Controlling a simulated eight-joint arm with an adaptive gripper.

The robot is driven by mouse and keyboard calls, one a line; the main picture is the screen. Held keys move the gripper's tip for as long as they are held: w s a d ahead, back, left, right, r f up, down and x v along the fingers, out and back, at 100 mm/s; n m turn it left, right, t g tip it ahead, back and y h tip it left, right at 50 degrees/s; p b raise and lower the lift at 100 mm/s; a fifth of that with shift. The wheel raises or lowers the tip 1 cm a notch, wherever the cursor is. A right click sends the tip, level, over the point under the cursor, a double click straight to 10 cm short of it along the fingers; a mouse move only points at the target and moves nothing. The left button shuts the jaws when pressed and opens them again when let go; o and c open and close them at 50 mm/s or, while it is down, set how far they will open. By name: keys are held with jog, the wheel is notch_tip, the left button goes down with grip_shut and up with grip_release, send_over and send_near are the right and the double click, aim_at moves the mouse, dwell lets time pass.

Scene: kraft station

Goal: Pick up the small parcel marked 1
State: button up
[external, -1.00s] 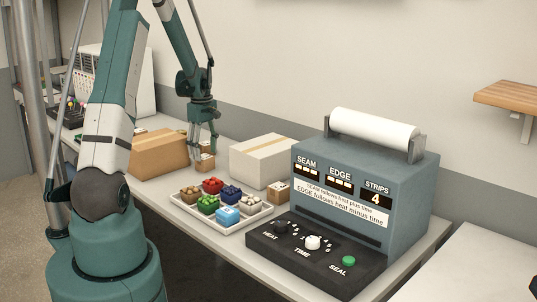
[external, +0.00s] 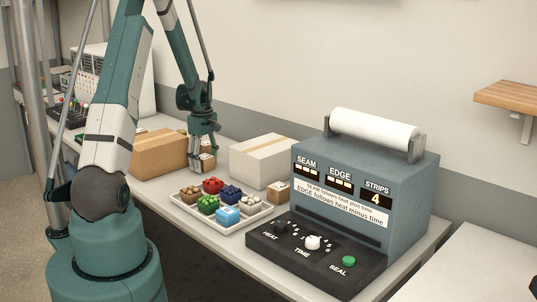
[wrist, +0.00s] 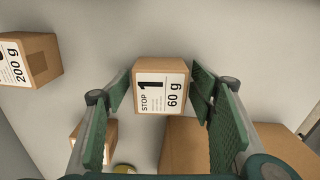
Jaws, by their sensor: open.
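The small parcel marked 1 (wrist: 162,86) is a brown cardboard box in the wrist view, with a white label reading "STOP 1" and "60 g". In the external view, the parcel (external: 208,161) stands beside the large brown box and is partly hidden by my gripper (external: 200,154). In the wrist view, the fingers of my gripper (wrist: 160,88) are open, one on each side of the parcel. A narrow gap shows on the left; on the right, I cannot tell whether the finger touches.
The large brown box (external: 157,154) stands close on the left, a pale box (external: 262,160) on the right. A tray (external: 246,225) of colored items lies in front, near the sealing machine (external: 403,230). The wrist view shows a 200 g parcel (wrist: 43,59) and another small parcel (wrist: 109,142).

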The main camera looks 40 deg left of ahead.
aim_at(204, 156)
jog(key=c, duration=1)
jog(key=shift+r, duration=0.1)
jog(key=shift+r, duration=4.9)
